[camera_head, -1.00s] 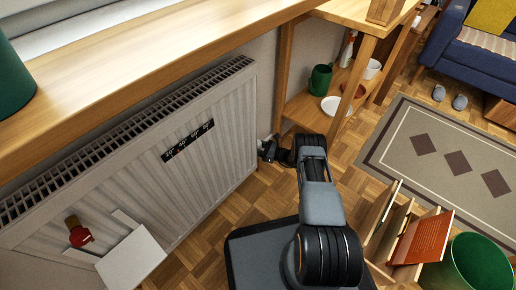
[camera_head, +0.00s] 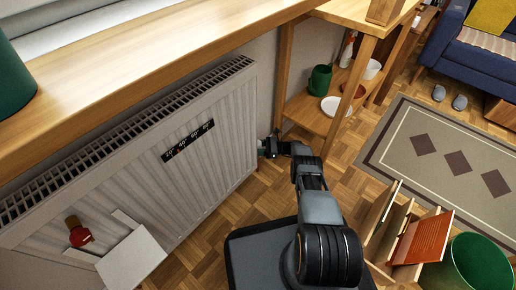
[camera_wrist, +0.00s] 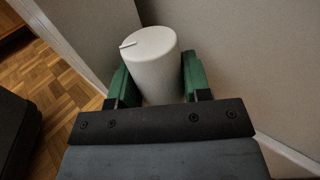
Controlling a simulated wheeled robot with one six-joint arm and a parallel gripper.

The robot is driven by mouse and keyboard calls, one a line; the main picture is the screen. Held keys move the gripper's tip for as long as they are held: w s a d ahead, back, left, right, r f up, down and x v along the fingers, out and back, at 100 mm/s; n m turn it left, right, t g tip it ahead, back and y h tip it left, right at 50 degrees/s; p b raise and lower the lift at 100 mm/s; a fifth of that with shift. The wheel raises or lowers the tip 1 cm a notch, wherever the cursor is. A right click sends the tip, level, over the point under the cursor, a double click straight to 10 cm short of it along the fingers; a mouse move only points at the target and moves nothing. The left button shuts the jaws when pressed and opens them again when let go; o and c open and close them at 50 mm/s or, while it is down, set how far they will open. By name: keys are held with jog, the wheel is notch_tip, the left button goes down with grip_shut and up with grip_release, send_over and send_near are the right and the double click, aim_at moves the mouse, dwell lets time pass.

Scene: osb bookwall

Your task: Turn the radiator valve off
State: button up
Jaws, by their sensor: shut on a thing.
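The radiator valve (camera_wrist: 154,62) is a white cylindrical knob with a short raised pointer mark on its end face, seen in the wrist view. The mark points to the left. My gripper (camera_wrist: 155,80) has its green-padded fingers on both sides of the knob, shut on it. In the head view my gripper (camera_head: 267,148) is at the right end of the white radiator (camera_head: 140,150), low by the wall. The valve is mostly hidden there by the gripper.
A wooden sill (camera_head: 130,75) overhangs the radiator. Wooden racks (camera_head: 405,235) and a green bin (camera_head: 475,265) stand at the lower right.

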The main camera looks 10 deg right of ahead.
dwell(0.4)
jog(key=o, duration=0.6)
jog(key=shift+o, duration=0.2)
jog(key=shift+w+m+t, duration=0.1)
jog(key=shift+m+t, duration=0.2)
jog(key=shift+t, duration=0.1)
